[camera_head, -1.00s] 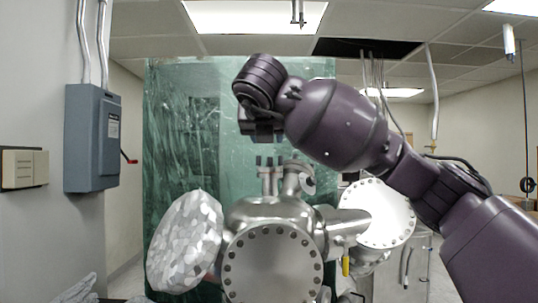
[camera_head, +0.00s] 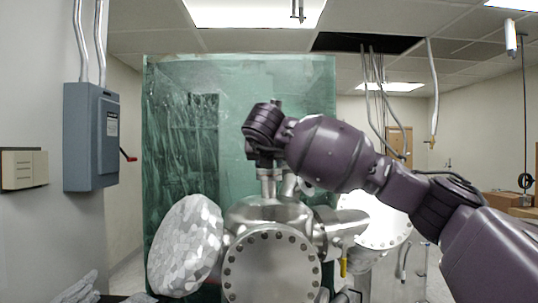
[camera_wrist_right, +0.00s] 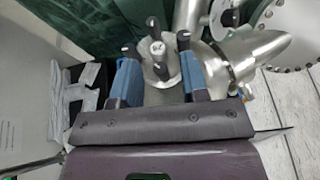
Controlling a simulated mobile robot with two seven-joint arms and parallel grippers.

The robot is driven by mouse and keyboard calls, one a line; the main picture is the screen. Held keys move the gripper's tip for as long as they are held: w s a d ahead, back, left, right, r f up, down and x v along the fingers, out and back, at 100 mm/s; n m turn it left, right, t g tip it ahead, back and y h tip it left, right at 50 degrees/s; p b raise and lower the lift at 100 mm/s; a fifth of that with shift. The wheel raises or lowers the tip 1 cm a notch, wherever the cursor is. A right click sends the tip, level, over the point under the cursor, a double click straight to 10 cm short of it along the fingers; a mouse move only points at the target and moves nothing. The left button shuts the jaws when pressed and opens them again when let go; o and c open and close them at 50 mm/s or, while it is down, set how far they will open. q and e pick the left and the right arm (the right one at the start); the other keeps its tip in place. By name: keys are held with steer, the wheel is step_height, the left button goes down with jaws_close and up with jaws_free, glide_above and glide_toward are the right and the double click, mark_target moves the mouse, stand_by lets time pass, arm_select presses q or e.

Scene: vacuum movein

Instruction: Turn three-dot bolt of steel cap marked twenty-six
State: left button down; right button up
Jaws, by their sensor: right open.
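The steel cap (camera_wrist_right: 157,47) is a small round flange with black bolts standing up around it. One black bolt (camera_wrist_right: 152,26) stands at its far side and another (camera_wrist_right: 161,70) at its near side. Marks on its centre and dots on the bolts are too small to read. My right gripper (camera_wrist_right: 157,60) is open, its two blue fingers either side of the near part of the cap. In the head view my right gripper (camera_head: 265,160) is right above the upright port (camera_head: 268,184) and hides the cap and its bolts. My left gripper is not in view.
The steel chamber (camera_head: 268,212) has a large bolted front flange (camera_head: 272,268), a foil-covered port (camera_head: 185,245) at left and a side port (camera_head: 375,218) at right. A tilted port (camera_wrist_right: 228,15) stands close by the cap. A green curtain (camera_head: 190,130) hangs behind.

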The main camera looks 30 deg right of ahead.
jaws_close()
stand_by(0.3)
